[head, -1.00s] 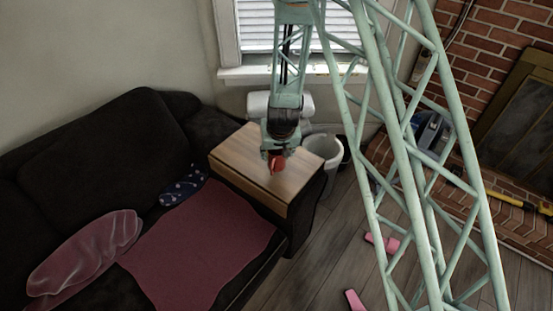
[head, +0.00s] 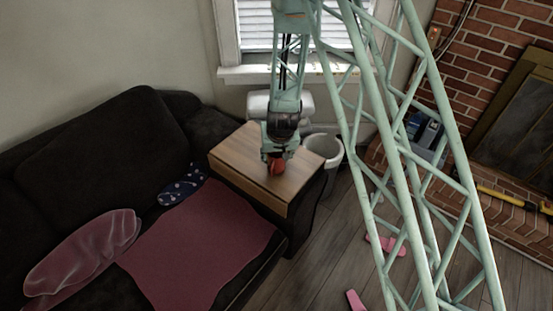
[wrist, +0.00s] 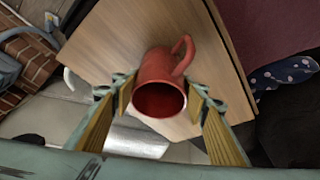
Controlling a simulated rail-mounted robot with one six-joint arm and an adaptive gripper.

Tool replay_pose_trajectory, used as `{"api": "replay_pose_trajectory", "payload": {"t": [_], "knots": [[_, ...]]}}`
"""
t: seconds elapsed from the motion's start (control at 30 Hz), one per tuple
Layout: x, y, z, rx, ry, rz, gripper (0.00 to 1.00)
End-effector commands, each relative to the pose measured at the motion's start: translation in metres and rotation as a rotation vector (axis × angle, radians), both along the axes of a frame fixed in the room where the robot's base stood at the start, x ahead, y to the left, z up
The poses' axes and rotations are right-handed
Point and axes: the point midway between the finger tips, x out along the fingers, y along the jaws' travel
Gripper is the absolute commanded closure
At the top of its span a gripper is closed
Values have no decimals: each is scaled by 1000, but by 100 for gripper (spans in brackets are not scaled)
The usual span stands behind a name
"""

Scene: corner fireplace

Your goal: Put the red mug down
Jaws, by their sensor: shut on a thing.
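The red mug (head: 276,166) is in my gripper (head: 276,158), over the wooden tray table (head: 240,158) on the sofa's arm. In the wrist view the mug (wrist: 161,82) sits between the two fingers of my gripper (wrist: 163,100), its open mouth towards the camera and its handle at the upper right. The gripper is shut on the mug's sides. The wooden top (wrist: 112,45) lies behind the mug in that view. I cannot tell whether the mug's base touches the wood.
The dark sofa (head: 90,150) holds a maroon blanket (head: 205,245) and a blue patterned cushion (head: 183,187). A white bin (head: 325,148) stands beyond the table. Pink items (head: 355,300) lie on the floor. The brick fireplace (head: 490,60) is at the right.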

Motion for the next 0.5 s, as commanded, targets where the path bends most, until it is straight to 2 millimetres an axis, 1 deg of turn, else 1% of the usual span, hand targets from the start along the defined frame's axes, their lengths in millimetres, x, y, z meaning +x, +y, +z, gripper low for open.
{"api": "replay_pose_trajectory", "payload": {"t": [0.5], "knots": [[0, 0, -5, 0, -1, 0, 74]]}}
